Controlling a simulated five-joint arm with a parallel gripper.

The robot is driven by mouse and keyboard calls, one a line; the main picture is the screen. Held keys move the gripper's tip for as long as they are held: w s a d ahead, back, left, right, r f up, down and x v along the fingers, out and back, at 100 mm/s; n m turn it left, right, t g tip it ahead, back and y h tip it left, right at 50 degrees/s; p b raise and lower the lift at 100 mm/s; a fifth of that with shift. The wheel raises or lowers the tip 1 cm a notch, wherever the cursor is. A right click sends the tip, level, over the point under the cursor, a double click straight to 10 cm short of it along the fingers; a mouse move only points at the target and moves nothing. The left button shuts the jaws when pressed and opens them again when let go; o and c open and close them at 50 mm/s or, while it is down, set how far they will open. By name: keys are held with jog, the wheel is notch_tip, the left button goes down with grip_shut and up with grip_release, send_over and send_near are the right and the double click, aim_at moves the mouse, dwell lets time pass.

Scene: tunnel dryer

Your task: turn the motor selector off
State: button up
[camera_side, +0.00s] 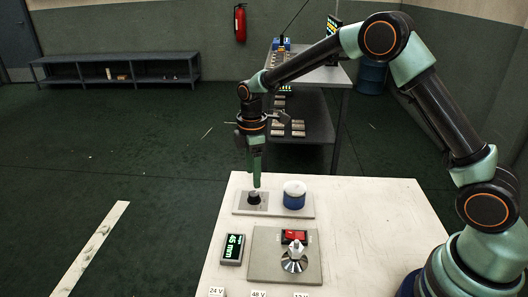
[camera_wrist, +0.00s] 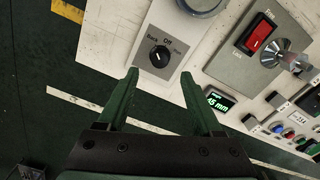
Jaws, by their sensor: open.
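The motor selector is a black rotary knob (camera_wrist: 160,56) on a light grey plate (camera_wrist: 148,68). The plate has printed labels around the knob, one reading "Off"; a white mark shows on the knob, but I cannot tell surely which label it points to. In the side view the knob (camera_side: 254,198) is at the left end of its plate (camera_side: 275,209). My gripper (camera_wrist: 159,75) is open and empty, its two green fingers apart, with the knob beyond the gap between the tips. In the side view my gripper (camera_side: 256,184) points down just above the knob; contact is unclear.
A blue and white round part (camera_side: 294,195) stands right of the knob. In front are a display reading 45 mm (camera_side: 232,249), a red rocker switch (camera_side: 294,236) and a shiny metal lever (camera_side: 294,260). The white table's (camera_side: 385,215) right side is bare.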

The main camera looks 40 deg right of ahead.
aim_at(254, 194)
notch_tip(254, 194, down, 6)
jog(key=shift+f, duration=0.15)
dwell(0.3)
grip_shut()
